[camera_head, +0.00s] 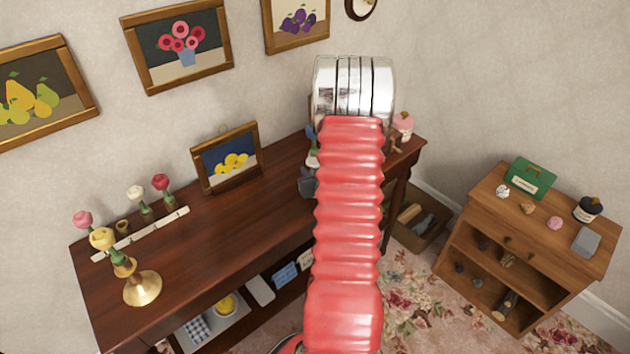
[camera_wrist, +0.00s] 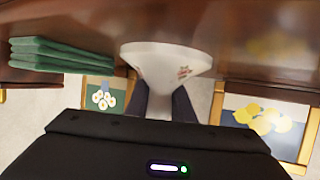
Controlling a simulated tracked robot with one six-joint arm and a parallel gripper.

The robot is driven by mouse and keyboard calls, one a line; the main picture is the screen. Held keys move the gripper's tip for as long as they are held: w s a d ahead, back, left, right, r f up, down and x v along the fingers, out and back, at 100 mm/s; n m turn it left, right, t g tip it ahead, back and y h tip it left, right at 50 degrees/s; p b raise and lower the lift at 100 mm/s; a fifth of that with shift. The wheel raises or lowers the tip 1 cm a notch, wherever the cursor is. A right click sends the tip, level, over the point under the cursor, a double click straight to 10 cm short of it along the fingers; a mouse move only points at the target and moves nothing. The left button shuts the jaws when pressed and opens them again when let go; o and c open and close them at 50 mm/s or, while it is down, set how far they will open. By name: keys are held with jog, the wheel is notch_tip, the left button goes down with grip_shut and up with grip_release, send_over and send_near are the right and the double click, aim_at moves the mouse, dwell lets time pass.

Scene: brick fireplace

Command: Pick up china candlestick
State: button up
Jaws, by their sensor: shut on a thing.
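The china candlestick (camera_wrist: 168,62) is white with a small red floral pattern. In the wrist view it shows at the middle, with its wide white part toward the dark wood surface. My gripper (camera_wrist: 166,103) is shut on it, with its two dark fingers on either side of its narrower part. The fingers and my gripper body hide the rest of it. In the head view my red arm covers most of this area, and I cannot make out the candlestick clearly there.
The dark wood table (camera_head: 235,240) carries a brass candlestick (camera_head: 142,288), a white strip with flower-shaped candles (camera_head: 135,240) and a framed lemon picture (camera_head: 228,160). Folded green cloths (camera_wrist: 60,55) lie beside the candlestick. A small wooden cabinet (camera_head: 480,205) stands at right.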

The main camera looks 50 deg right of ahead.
grip_shut()
jog(key=shift+d+r, duration=0.1)
jog(key=shift+r, duration=0.15)
notch_tip(320, 180, up, 10)
dwell(0.8)
jog(key=shift+w, duration=0.1)
dwell(0.5)
